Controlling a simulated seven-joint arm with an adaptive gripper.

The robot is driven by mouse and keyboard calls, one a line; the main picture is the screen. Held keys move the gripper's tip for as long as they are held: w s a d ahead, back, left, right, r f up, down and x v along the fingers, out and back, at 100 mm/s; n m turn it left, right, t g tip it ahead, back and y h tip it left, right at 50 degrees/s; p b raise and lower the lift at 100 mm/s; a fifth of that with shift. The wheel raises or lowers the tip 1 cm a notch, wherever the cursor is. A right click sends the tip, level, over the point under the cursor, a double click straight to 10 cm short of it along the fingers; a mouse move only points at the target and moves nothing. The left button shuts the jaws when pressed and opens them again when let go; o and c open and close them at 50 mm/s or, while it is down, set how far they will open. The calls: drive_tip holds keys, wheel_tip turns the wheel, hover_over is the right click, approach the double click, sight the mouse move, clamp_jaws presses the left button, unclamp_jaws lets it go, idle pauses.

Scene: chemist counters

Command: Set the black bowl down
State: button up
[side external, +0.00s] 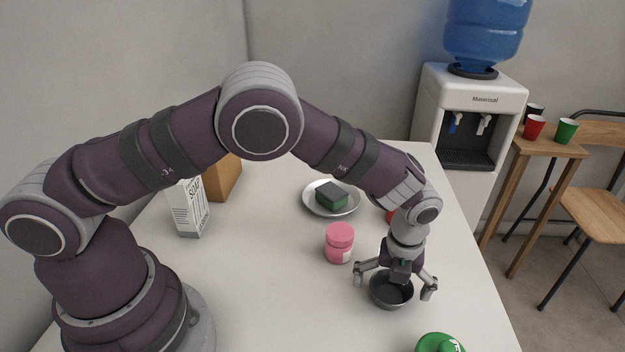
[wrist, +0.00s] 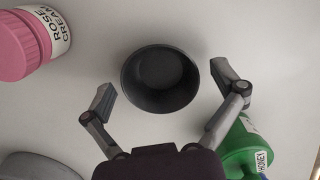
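The black bowl (side external: 391,293) is near the right front of the white table in the side view. It looks upright and appears to rest on the table. In the wrist view the bowl (wrist: 160,79) lies between and just beyond my spread fingers. My gripper (side external: 395,284) is directly above and around the bowl, pointing down. In the wrist view my gripper (wrist: 168,95) is open wide, with a visible gap between each fingertip and the bowl's rim. Nothing is held.
A pink jar (side external: 339,243) stands left of the bowl. A green bottle (side external: 440,343) is at the front edge. A plate (side external: 352,207) with a green sponge (side external: 331,196) is behind. A white carton (side external: 188,208) and brown box (side external: 224,177) stand at left. A red object (side external: 391,216) is partly hidden.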

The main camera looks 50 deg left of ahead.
drive_tip(key=shift+r, duration=0.1)
drive_tip(key=s+a+r+n, duration=0.1)
drive_tip(key=r+n, duration=0.1)
drive_tip(key=r, duration=0.4)
drive_tip(key=s+a+r+n+h, duration=0.1)
drive_tip(key=r+n, duration=0.1)
drive_tip(key=r, duration=0.3)
drive_tip(key=s+a+r+n, duration=0.1)
drive_tip(key=a+r+n, duration=0.15)
drive_tip(key=r, duration=0.35)
drive_tip(key=s+a+r+n+t, duration=0.1)
drive_tip(key=s+a+n, duration=0.3)
drive_tip(key=n, duration=0.7)
drive_tip(key=s+a+r+n+t, duration=0.2)
drive_tip(key=s+a+n, duration=0.3)
drive_tip(key=n, duration=0.6)
drive_tip(key=s+t, duration=0.1)
drive_tip(key=s, duration=0.1)
drive_tip(key=shift+s+a+r, duration=0.15)
drive_tip(key=shift+s+a, duration=0.15)
